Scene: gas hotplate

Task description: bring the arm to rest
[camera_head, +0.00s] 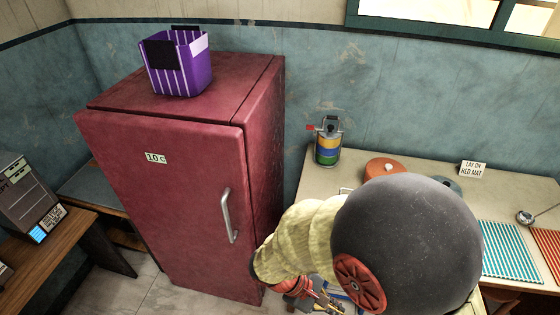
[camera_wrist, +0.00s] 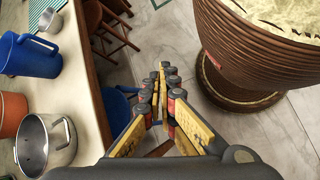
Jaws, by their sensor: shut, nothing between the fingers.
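My arm (camera_head: 405,240), with a dark grey rounded cover and cream segments, reaches across the lower right of the head view. My gripper (camera_head: 322,300) is low in front of the counter, partly cut by the bottom edge of the picture. In the wrist view my gripper (camera_wrist: 163,75) shows its yellow and dark fingers drawn together, with nothing between them. Below the fingertips is the tiled floor (camera_wrist: 178,50). The arm hides part of the counter in the head view.
A red fridge (camera_head: 165,210) stands left, a purple striped basket (camera_head: 182,68) on top. In the wrist view, a blue jug (camera_wrist: 30,55) and steel pot (camera_wrist: 45,143) stand left.

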